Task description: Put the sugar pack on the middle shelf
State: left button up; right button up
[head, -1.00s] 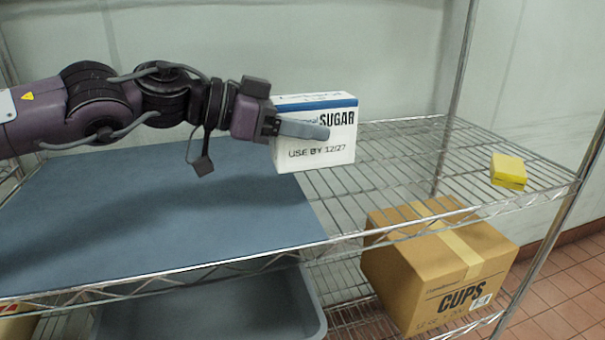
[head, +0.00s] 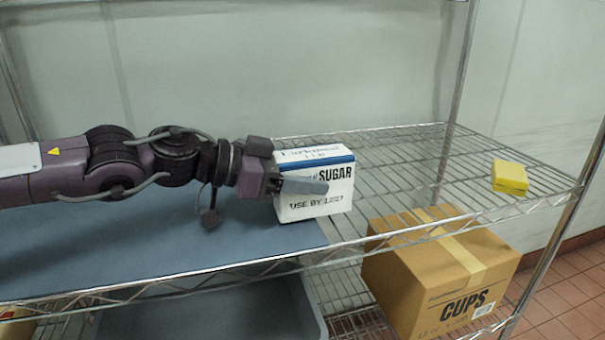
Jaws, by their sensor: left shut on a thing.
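The sugar pack (head: 318,203), a white box with a blue band and the word SUGAR, is upright at the middle of the wire shelf (head: 395,175). My left gripper (head: 303,186) is shut on it, with one grey finger across its front face. The pack's bottom is at or just above the shelf, near the right edge of the blue mat (head: 150,240); I cannot tell whether it touches. My right gripper is not in view.
A yellow block (head: 509,178) lies at the right end of the shelf. Below stand a CUPS carton (head: 440,270) and a grey bin (head: 220,315). A metal post (head: 455,70) rises behind.

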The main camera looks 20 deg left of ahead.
pick_arm(q)
jog(key=shift+f, duration=0.25)
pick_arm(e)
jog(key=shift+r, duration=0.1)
pick_arm(q)
jog(key=o, duration=1.3)
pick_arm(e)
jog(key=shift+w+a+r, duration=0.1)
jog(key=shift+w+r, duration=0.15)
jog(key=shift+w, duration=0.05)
pick_arm(q)
jog(key=shift+r, duration=0.1)
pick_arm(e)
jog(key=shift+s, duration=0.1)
